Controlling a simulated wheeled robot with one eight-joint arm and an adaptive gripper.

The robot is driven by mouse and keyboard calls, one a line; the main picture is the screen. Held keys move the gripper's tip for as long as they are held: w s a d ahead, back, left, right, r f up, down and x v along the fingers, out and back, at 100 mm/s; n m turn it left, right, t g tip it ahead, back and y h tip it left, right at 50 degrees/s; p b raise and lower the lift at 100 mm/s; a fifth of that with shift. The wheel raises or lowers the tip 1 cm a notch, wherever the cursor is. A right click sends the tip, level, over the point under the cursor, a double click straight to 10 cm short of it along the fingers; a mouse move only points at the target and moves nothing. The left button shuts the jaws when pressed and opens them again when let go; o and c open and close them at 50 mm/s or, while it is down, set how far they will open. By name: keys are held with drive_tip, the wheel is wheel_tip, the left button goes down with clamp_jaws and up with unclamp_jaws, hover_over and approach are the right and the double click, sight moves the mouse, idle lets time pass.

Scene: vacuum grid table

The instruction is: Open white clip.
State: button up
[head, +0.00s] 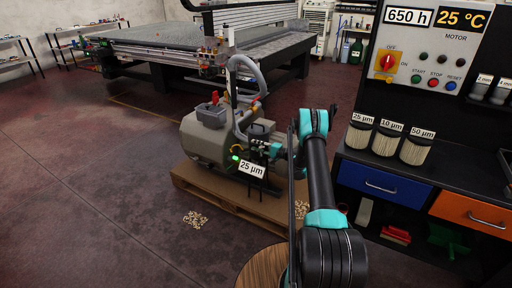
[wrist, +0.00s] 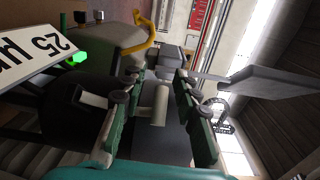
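The vacuum pump (head: 205,145) stands on a wooden pallet, and my gripper (head: 277,151) reaches its near right end in the head view. In the wrist view my gripper (wrist: 161,76) has its two green-padded fingers apart. A pale, short cylindrical part (wrist: 160,104) shows between them; I cannot tell whether it is touched. A small white piece (wrist: 93,99), possibly the white clip, lies against a dark round housing (wrist: 75,115), left of the fingers. A yellow curved clip or handle (wrist: 146,36) is beyond the fingertips. The white clip cannot be made out in the head view.
A "25 µm" sign (head: 252,169) and a green light (head: 236,157) are beside my gripper. A grey hose (head: 245,75) rises above the pump. A workbench with filters (head: 415,150) and drawers is at right.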

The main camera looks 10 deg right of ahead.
drive_tip(key=shift+w+a, duration=0.1)
drive_tip(key=shift+c, duration=0.6)
clamp_jaws()
